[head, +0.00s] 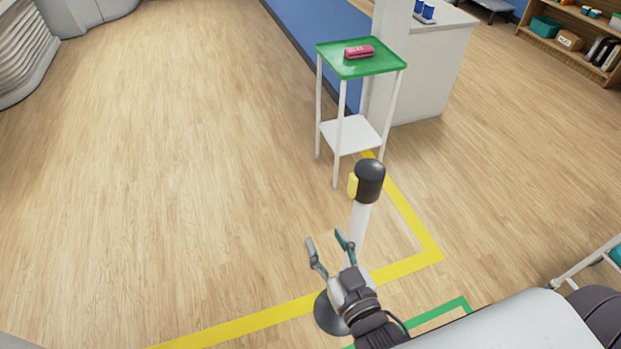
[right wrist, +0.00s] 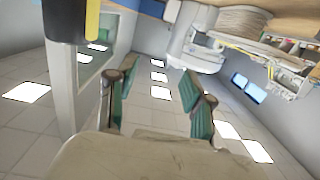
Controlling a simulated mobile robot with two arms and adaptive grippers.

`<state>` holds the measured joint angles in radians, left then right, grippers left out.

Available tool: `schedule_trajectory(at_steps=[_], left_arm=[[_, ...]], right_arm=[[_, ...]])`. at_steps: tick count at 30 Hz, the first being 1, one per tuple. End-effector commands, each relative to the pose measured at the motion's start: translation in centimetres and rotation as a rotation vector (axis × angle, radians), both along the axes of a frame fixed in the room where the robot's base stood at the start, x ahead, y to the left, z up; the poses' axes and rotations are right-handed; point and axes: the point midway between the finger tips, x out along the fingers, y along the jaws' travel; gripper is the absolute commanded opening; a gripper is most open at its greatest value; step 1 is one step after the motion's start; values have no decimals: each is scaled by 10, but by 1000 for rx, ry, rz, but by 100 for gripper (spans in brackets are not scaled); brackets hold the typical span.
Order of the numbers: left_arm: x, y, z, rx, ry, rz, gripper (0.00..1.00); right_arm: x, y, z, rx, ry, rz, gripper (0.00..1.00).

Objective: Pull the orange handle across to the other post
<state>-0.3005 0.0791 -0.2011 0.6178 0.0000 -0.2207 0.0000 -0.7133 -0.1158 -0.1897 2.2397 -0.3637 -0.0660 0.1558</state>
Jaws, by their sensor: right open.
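A white post (head: 359,223) with a black cap (head: 370,180) stands on a dark round base. A yellow piece (head: 353,185) is on the left side of the cap. The black cap (right wrist: 63,20) and yellow piece (right wrist: 92,20) also show at the upper left of the right wrist view. My right gripper (head: 326,242) is open, with nothing between its fingers, and appears in front of the lower post. Its fingers (right wrist: 158,88) are apart in the right wrist view, with the post to their left. I see no orange handle and no second post. My left gripper is out of view.
A white stand with a green tray top (head: 376,66) holds a red item (head: 359,51) behind the post. Yellow tape (head: 408,266) and green tape (head: 437,313) mark the floor. The wooden floor (head: 170,170) to the left is clear. A shelf (head: 570,45) stands at the far right.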

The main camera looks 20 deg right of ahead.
Motion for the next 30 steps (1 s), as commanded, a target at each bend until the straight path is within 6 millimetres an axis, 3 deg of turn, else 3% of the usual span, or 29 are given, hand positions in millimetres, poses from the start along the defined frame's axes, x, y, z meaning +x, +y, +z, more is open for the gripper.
schedule_trajectory(at_steps=[1, 3, 6, 11, 24, 30], left_arm=[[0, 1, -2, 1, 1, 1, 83], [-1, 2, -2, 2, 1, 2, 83], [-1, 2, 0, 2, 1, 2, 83], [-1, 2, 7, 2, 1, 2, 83], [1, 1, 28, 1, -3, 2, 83], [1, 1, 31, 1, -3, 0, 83]], right_arm=[[-1, -5, 19, 2, -37, -14, 51], [-2, -10, 37, 2, -71, -25, 51], [1, -12, 48, 2, -92, -31, 51], [22, -11, 52, 2, -97, -31, 51], [111, -8, 51, 2, -93, -31, 51], [131, -8, 49, 1, -92, -31, 51]])
